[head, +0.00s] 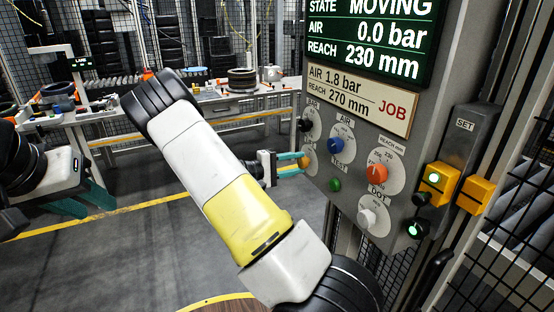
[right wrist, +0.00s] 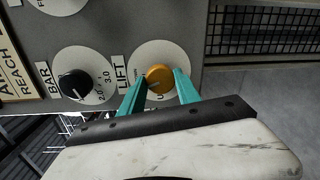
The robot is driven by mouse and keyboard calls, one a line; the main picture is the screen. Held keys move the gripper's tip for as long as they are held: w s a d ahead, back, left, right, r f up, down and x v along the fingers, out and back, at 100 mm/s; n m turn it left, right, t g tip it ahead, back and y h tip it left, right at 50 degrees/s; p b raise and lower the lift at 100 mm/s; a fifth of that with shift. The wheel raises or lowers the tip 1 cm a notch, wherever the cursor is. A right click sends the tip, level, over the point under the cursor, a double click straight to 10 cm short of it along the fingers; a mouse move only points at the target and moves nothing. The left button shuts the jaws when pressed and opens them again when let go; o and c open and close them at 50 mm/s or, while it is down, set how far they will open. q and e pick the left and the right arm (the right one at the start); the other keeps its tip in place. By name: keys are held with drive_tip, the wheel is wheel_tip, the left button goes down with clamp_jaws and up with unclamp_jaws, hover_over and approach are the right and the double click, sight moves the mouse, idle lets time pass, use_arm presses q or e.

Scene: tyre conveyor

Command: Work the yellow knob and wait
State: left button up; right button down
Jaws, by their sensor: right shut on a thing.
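The yellow knob (right wrist: 159,79) sits on a round white dial beside the label LIFT in the right wrist view. In the head view it shows small at the panel's left edge (head: 306,161). My right gripper (right wrist: 155,88) has its teal fingers on either side of the knob and is shut on it; the same gripper shows in the head view (head: 296,164). My left gripper (head: 82,203) hangs at the far left, away from the panel, with its teal fingers apart and nothing between them. The screen (head: 370,38) reads STATE MOVING, AIR 0.0 bar, REACH 230 mm.
A JOB card (head: 358,99) reads AIR 1.8 bar, REACH 270 mm. The panel also holds a black knob (right wrist: 76,85), a blue knob (head: 336,145), a red-orange knob (head: 377,174) and a green button (head: 334,185). A lit yellow switch box (head: 438,184) stands right. Open floor lies left.

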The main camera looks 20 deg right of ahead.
drive_tip(key=shift+m, duration=1.8)
drive_tip(key=shift+f, duration=0.1)
drive_tip(key=c, duration=0.9)
unclamp_jaws()
drive_tip(key=shift+o, duration=0.2)
drive_tip(key=a, duration=0.7)
drive_tip(key=shift+s+a+r, duration=0.3)
drive_tip(key=shift+s+a, duration=0.05)
drive_tip(key=shift+a, duration=0.05)
